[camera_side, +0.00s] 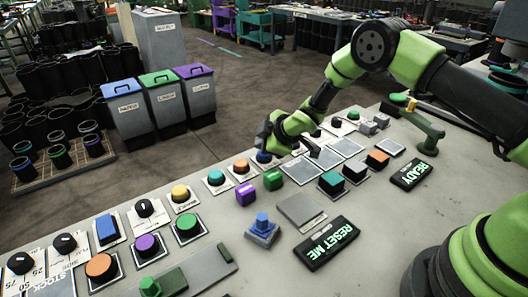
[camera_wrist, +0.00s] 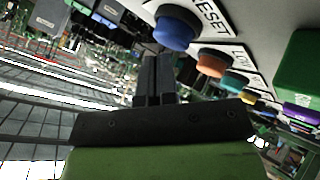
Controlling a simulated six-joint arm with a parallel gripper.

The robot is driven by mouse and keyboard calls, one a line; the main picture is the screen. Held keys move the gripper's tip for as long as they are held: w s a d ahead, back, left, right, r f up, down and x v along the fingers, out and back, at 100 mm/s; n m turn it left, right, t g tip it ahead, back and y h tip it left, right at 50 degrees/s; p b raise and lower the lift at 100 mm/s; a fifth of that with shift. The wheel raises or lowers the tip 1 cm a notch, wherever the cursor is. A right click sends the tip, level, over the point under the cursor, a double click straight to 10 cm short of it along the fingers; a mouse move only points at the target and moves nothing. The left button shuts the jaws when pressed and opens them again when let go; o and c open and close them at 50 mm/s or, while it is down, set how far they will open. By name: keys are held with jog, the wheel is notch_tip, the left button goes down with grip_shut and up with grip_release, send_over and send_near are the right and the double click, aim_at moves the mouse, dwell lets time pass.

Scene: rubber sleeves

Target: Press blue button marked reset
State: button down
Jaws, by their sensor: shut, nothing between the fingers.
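The blue button (camera_wrist: 178,27) is a round cap on a white plate lettered RESET, at the top of the wrist view. In the side view the blue button (camera_side: 263,157) is small and partly covered by my gripper (camera_side: 266,141), which is right beside it. In the wrist view my gripper (camera_wrist: 157,62) is shut and empty, with its black fingertips just below and left of the blue cap. I cannot tell whether they touch it. The button's pressed depth cannot be seen.
Orange (camera_wrist: 213,58), teal and yellow buttons stand in a row past the blue one. A green block (camera_wrist: 300,75) is at the right.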

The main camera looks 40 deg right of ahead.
jog(key=shift+f, duration=0.35)
dwell(0.3)
dwell(0.4)
jog(key=shift+r, duration=0.8)
jog(key=shift+r, duration=0.15)
jog(key=shift+r, duration=2.35)
